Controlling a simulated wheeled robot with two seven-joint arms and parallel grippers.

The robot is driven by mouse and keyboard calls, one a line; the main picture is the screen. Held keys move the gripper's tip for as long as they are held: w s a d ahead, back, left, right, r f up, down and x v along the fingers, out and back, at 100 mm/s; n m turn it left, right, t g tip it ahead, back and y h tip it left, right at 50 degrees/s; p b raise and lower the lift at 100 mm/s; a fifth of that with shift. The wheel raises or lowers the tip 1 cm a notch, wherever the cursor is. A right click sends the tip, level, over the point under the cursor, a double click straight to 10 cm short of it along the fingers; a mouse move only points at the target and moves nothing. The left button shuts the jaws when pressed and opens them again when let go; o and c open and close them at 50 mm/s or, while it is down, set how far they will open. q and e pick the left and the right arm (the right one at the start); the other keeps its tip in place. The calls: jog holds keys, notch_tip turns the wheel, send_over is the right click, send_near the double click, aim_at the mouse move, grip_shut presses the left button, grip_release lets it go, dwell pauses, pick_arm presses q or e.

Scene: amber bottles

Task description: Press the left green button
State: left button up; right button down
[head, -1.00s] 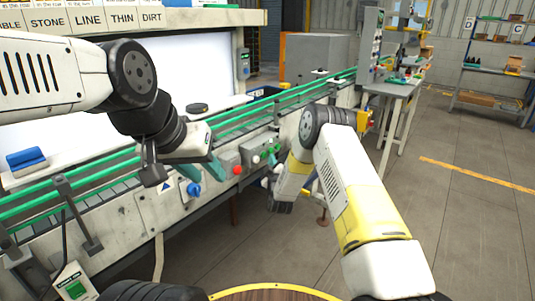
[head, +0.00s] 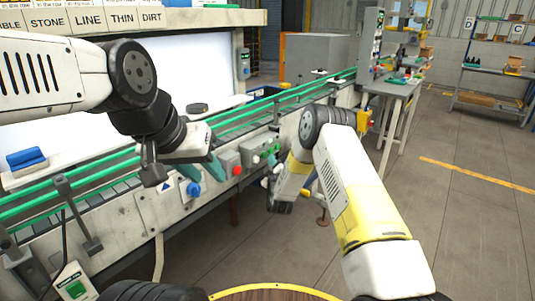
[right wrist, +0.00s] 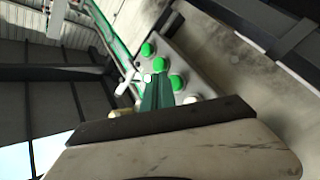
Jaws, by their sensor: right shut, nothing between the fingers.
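Several green buttons sit on a grey panel box on the machine's side. In the right wrist view a green button (right wrist: 147,49), another green button (right wrist: 160,63) and a third green button (right wrist: 176,82) stand in a slanting row. My right gripper (right wrist: 157,80) is shut and empty, with its teal fingertips close to the lower buttons; I cannot tell whether they touch. In the head view the green buttons (head: 265,154) are small and partly hidden near my right arm, which also hides most of that gripper. My left gripper (head: 203,170) is open and empty in front of the machine.
A red button (head: 237,170) and a blue knob (head: 193,189) sit on the machine front, left of the green buttons. A conveyor (head: 110,180) with green rails runs above them. The floor (head: 460,210) at right is clear.

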jog(key=shift+a, duration=0.1)
jog(key=shift+w+a, duration=0.25)
jog(key=shift+w, duration=0.05)
